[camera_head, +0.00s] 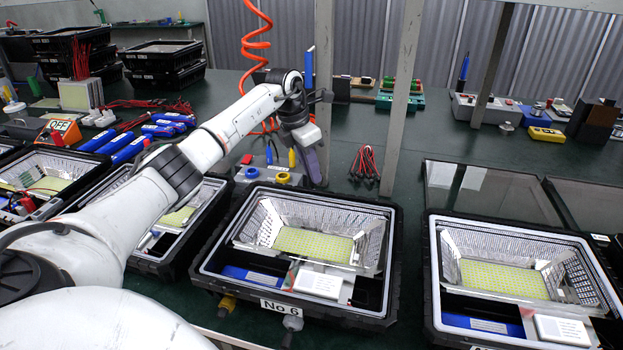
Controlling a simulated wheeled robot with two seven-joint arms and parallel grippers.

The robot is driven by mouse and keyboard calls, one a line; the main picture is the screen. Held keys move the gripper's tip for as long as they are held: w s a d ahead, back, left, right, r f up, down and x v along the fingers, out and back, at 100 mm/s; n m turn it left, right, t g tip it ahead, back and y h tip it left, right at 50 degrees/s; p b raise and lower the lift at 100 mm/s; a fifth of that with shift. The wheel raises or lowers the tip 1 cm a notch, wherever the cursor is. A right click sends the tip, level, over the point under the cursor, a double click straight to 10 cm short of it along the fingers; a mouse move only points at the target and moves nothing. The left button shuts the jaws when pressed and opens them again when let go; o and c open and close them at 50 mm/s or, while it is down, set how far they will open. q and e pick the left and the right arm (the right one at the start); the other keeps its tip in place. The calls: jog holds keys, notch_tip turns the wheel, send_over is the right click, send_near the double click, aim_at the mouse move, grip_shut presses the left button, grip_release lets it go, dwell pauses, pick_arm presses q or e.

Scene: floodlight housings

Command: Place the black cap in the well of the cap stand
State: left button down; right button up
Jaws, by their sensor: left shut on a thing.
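My left gripper (312,165) reaches in from the left and points down behind the housing marked No 6, close to a grey stand (240,180) with yellow rings on its top. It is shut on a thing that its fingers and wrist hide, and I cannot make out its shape. I cannot pick out the black cap for certain elsewhere. The grey stand looks like the cap stand, but part of it is behind the gripper and its well cannot be told clearly. The gripper is at the stand's right end; I cannot tell if they touch. My right gripper is not in view.
The open No 6 housing (208,268) stands in front, with another open housing (428,270) to its right. Red-black leads (365,165) lie right of the gripper. A grey post (401,100) and an orange coiled hose (257,45) rise behind. Green table is free at centre right.

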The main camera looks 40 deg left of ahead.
pick_arm(q)
jog(key=shift+f, duration=1.25)
jog(key=shift+f, duration=0.15)
jog(key=c, duration=1.7)
grip_release()
jog(key=v, duration=1.2)
jog(key=shift+p, duration=0.3)
